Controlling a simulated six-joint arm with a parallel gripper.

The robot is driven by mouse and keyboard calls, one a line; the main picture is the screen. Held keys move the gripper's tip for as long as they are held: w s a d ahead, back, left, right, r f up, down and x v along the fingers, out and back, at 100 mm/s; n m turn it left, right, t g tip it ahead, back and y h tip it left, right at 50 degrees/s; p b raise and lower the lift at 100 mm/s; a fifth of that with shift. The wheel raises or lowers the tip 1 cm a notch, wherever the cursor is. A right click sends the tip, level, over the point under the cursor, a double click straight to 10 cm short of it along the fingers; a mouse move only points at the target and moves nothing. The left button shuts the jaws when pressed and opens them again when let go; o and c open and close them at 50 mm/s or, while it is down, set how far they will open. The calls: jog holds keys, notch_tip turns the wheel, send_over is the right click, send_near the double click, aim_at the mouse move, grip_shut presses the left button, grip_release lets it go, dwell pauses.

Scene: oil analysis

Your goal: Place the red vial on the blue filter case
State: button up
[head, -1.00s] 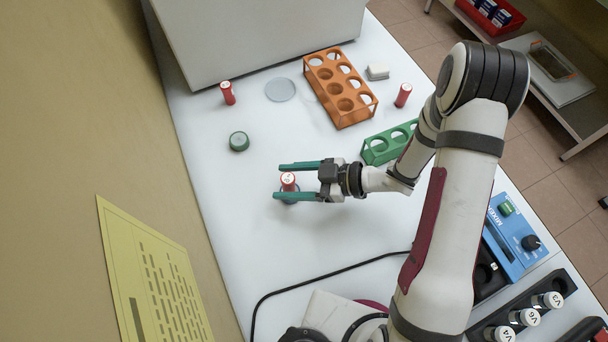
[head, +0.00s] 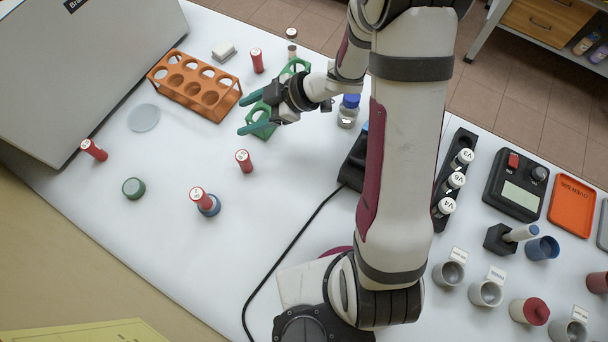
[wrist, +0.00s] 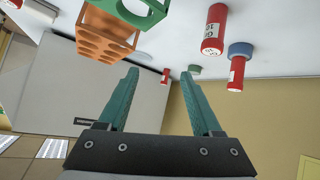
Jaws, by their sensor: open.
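A red vial (head: 198,194) with a white top stands upright on the round blue filter case (head: 211,208), left of centre in the head view. The wrist view shows this vial (wrist: 236,72) and the blue case (wrist: 240,50) at upper right. My gripper (head: 246,114) is open and empty, away from them at the green rack (head: 264,122), part of which it hides. Its teal fingers (wrist: 160,75) are spread with nothing held between them. A second red vial (head: 244,162) stands on the table between the gripper and the case.
More red vials (head: 94,150) (head: 257,60) stand beyond. An orange rack (head: 195,87), green cap (head: 133,188) and pale disc (head: 143,118) are on the table. A blue-capped bottle (head: 348,112) is right of the gripper. The table left of the cable (head: 285,235) is clear.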

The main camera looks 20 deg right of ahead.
jog(key=w+d+r+m+t+h, duration=0.4)
jog(key=w+d+r+m+h, duration=0.1)
jog(key=w+d, duration=0.15)
jog(key=s+d+r+m+g+h, duration=0.2)
jog(key=s+d+r+m+h, duration=0.4)
jog(key=s+d+m, duration=0.4)
jog(key=s+a+m+g+y, duration=0.1)
jog(key=s+a+m+g, duration=0.2)
jog(key=s, duration=0.7)
jog(key=s+a+m+g+y, duration=0.2)
jog(key=s+a, duration=0.4)
jog(key=s, duration=0.4)
jog(key=shift+s+a+m+g, duration=0.3)
jog(key=shift+m+g, duration=0.2)
jog(key=shift+m, duration=0.3)
